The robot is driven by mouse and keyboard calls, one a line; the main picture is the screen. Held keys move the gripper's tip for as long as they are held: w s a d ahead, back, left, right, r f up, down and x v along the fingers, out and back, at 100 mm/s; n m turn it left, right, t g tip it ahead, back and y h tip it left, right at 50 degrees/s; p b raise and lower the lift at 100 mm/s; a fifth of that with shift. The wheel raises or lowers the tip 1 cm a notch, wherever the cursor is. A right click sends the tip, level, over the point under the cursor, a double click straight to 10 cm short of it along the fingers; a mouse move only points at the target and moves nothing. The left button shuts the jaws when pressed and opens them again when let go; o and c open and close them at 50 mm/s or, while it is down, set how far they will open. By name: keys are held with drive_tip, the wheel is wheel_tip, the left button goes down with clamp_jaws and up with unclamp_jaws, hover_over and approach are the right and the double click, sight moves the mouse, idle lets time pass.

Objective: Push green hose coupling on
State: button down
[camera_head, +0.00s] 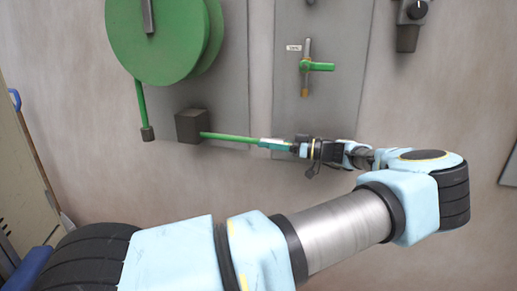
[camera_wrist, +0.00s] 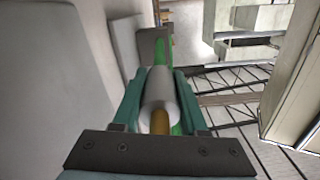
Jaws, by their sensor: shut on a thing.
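My gripper (camera_head: 278,145) is shut on the hose coupling (camera_wrist: 158,92), right of the dark box on the wall. In the wrist view the coupling is a pale grey sleeve between my teal fingers, its brass end towards my palm. The green hose (camera_head: 228,137) runs from the coupling left to the dark box (camera_head: 190,127). In the head view my fingers hide most of the coupling. A green-handled valve (camera_head: 318,66) is on the grey wall panel, above and apart from my gripper. Its brass outlet (camera_head: 305,92) points down and is bare.
A large green hose reel (camera_head: 158,38) hangs at the upper left, with hose running down to a dark fitting (camera_head: 147,134). A dark unit with a knob (camera_head: 410,20) is at the upper right. A beige cabinet (camera_head: 18,165) stands at the left edge. The wall below the valve is clear.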

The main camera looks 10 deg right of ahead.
drive_tip(key=shift+s+d, duration=0.1)
drive_tip(key=shift+d, duration=0.1)
drive_tip(key=c, duration=0.8)
unclamp_jaws()
drive_tip(key=shift+d, duration=0.1)
drive_tip(key=o, duration=0.4)
drive_tip(key=shift+c, duration=0.2)
drive_tip(key=b+v, duration=0.2)
drive_tip(key=v, duration=0.8)
drive_tip(key=shift+s+d+b, duration=0.15)
drive_tip(key=shift+d+b, duration=0.15)
drive_tip(key=shift+b, duration=0.1)
